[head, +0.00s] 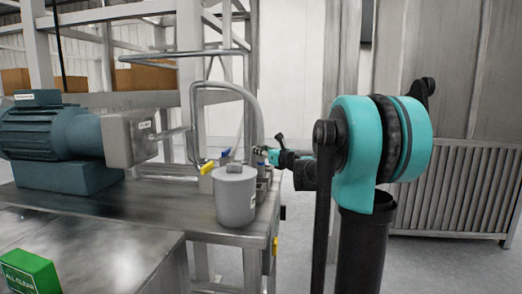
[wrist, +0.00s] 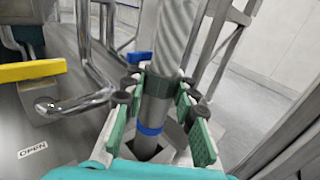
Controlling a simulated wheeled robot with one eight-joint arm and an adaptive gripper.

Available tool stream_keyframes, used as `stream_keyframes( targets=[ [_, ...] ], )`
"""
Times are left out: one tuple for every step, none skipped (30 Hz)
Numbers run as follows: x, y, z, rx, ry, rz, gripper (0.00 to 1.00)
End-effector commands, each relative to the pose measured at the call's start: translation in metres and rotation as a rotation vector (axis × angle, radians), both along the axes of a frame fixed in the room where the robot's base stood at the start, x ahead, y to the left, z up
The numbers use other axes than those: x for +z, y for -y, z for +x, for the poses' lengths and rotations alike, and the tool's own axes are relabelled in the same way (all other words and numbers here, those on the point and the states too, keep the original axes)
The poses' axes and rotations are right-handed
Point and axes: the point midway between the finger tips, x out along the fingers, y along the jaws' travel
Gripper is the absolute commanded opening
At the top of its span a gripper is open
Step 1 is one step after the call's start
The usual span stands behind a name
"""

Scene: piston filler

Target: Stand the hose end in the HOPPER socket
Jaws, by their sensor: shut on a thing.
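My gripper (wrist: 160,88) is shut on the hose end (wrist: 152,112), a grey cylinder with a blue band near its lower tip. The green finger pads lie on both sides of it, and the braided hose (wrist: 176,35) rises above it. Below the blue band is a dark square opening in a grey block (wrist: 172,152). The tip is over or in this opening; I cannot tell which. No HOPPER label is readable. In the head view my gripper (head: 268,156) is at the right end of the bench, where the hose (head: 251,108) curves down to it.
A grey pot (head: 235,196) stands left of my gripper. A yellow handle (wrist: 32,70), a bent metal pipe (wrist: 75,104) and an OPEN label (wrist: 33,150) are to its left. A blue motor (head: 50,133) sits farther left. Open floor lies right of the bench.

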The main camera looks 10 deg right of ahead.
Motion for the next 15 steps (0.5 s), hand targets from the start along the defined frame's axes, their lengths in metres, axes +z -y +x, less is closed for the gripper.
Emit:
stream_keyframes(
  targets=[
    [0.0003,0.0000,0.0001,0.000,0.000,0.000,0.00],
    [0.0003,0.0000,0.0001,0.000,0.000,0.000,0.00],
    [0.0003,0.0000,0.0001,0.000,0.000,0.000,0.00],
    [0.0003,0.0000,0.0001,0.000,0.000,0.000,0.00],
    [0.0003,0.0000,0.0001,0.000,0.000,0.000,0.00],
    [0.0001,0.0000,0.0001,0.000,0.000,0.000,0.00],
    [-0.0002,0.0000,0.0001,0.000,0.000,0.000,0.00],
    [-0.0007,0.0000,0.0001,0.000,0.000,0.000,0.00],
    [-0.0016,0.0000,0.0002,0.000,0.000,0.000,0.00],
    [-0.0024,0.0001,0.0003,0.000,0.000,0.000,0.00],
    [-0.0034,0.0001,0.0003,0.000,0.000,0.000,0.00],
    [-0.0049,0.0000,0.0004,0.000,0.000,0.000,0.00],
    [-0.0062,0.0000,0.0004,0.000,0.000,0.000,0.00],
    [-0.0076,0.0000,0.0004,0.000,0.000,0.000,0.00],
    [-0.0095,0.0001,0.0003,0.000,0.000,0.000,0.00]
  ],
)
